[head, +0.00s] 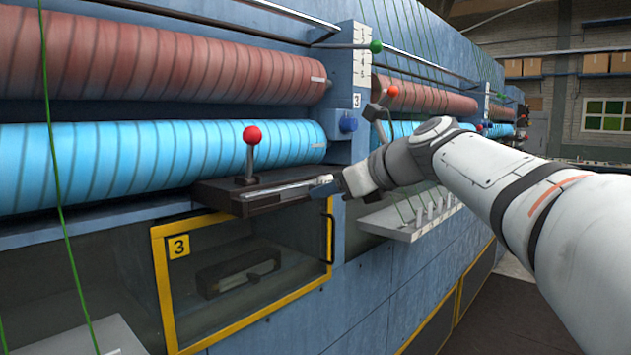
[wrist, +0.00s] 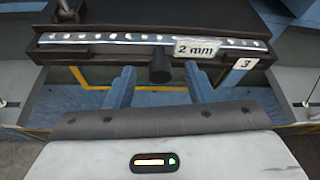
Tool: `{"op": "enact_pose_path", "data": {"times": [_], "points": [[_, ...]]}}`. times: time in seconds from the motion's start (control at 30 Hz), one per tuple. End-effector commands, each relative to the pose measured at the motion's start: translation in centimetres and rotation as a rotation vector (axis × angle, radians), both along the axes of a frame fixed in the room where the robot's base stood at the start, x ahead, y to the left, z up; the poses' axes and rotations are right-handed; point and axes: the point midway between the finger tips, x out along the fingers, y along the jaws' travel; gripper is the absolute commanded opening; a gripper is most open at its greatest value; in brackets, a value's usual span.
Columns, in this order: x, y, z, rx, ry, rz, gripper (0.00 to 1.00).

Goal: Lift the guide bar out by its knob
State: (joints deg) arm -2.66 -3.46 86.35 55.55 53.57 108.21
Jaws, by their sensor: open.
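The guide bar (wrist: 110,39) is a pale strip with a row of light dots and a "2 mm" tag, lying in a dark holder (wrist: 25,50). Its dark knob (wrist: 160,74) sticks out from the front edge, toward my wrist camera. My gripper (wrist: 160,72) is open, with one blue finger to each side of the knob in the picture; I cannot tell whether they touch it. In the head view, the bar (head: 283,190) shows as a thin light strip on the holder (head: 240,207), with my gripper (head: 328,187) at its right end. The knob is not clear there.
A red-balled lever (head: 252,140) stands on the holder's back left. Below is a yellow-framed window (head: 160,275) marked 3. Blue (head: 170,155) and red (head: 190,65) rollers run behind. A grey shelf (head: 400,230) with upright pieces lies to the right, below my arm.

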Motion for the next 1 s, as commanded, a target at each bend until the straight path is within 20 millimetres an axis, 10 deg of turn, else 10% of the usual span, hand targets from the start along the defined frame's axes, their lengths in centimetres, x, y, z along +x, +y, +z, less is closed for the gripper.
{"op": "enact_pose_path", "data": {"times": [0.27, 1.0], "points": [[0.27, 0.29, -0.19, -0.001, -0.001, -0.001, 0.49], [0.25, 0.21, -0.1, -0.001, -0.003, -0.002, 0.0]]}}
